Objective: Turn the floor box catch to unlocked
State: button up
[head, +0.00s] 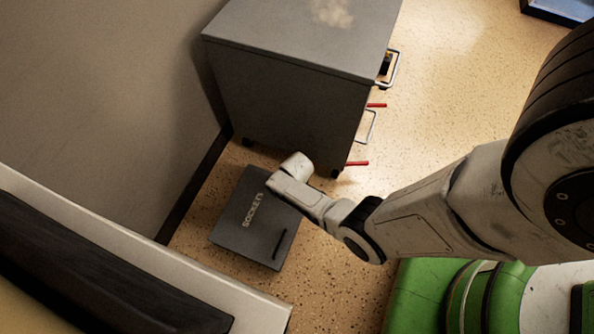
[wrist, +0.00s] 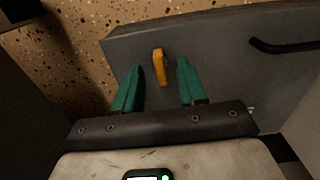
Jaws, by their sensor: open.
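The catch and the fingers are hidden behind my arm in the head view.
A black bar handle (wrist: 285,46) is on the lid, right of the catch; it also shows in the head view (head: 284,244). A grey drawer cabinet (head: 290,85) on castors stands just behind the box. A wall is at left, a pale-edged desk (head: 150,265) at lower left.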

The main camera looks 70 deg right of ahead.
notch_tip(320, 180, up, 9)
jog(key=p, duration=0.5)
jog(key=shift+r, duration=0.1)
dwell(0.3)
jog(key=s+a+r, duration=0.3)
jog(key=r, duration=0.6)
jog(key=s+a+r+m+t+p, duration=0.1)
jog(key=s+a+r, duration=0.15)
jog(key=r, duration=0.65)
jog(key=s+a+r, duration=0.2)
jog(key=a+r, duration=0.2)
jog(key=r, duration=0.6)
notch_tip(320, 180, up, 25)
jog(key=p, duration=2.5)
jog(key=shift+f+p, duration=0.15)
jog(key=shift+p, duration=0.2)
